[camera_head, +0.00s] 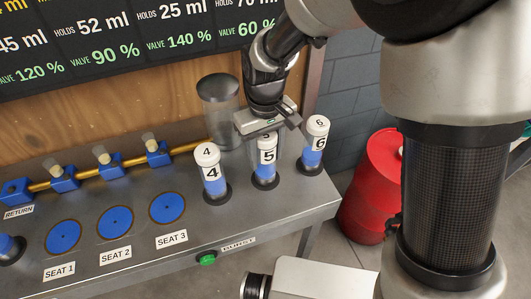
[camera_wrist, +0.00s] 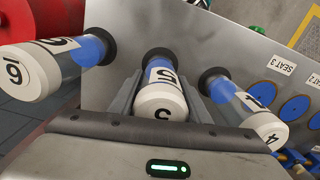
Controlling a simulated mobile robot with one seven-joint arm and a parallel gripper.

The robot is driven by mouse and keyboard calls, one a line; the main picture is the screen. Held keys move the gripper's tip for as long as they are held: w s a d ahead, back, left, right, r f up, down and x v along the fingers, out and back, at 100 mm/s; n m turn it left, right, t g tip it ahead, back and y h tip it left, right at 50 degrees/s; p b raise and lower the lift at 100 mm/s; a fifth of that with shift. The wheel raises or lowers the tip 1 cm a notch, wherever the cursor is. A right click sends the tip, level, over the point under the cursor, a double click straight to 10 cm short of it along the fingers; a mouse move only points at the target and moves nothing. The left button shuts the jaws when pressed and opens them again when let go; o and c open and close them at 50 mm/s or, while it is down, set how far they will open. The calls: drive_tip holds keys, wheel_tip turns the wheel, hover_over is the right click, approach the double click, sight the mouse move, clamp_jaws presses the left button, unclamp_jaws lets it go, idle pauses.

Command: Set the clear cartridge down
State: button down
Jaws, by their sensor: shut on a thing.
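The clear cartridge 5 (camera_head: 266,168), with blue liquid and a white numbered cap, stands upright at a black ring on the steel bench (camera_head: 130,262). My gripper (camera_head: 268,136) is above it with its fingers shut around its upper part. In the wrist view the fingers lie on both sides of cartridge 5 (camera_wrist: 162,74). Cartridge 4 (camera_head: 211,176) stands to its left and cartridge 6 (camera_head: 315,147) to its right, both upright in black rings. I cannot tell whether cartridge 5 fully bears on its ring.
Three blue round seats, SEAT 1 (camera_head: 63,237), SEAT 2 (camera_head: 115,221) and SEAT 3 (camera_head: 167,207), are empty on the left. A clear dark-topped cylinder (camera_head: 220,110) stands behind my gripper. A green button (camera_head: 208,259) is at the front edge. A red drum (camera_head: 376,185) stands beyond the bench's right end.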

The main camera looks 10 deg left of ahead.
drive_tip(key=shift+f, duration=0.15)
drive_tip(key=c, duration=1)
unclamp_jaws()
wheel_tip(320, 180, up, 12)
drive_tip(key=shift+r+p, duration=0.15)
drive_tip(key=shift+p, duration=0.55)
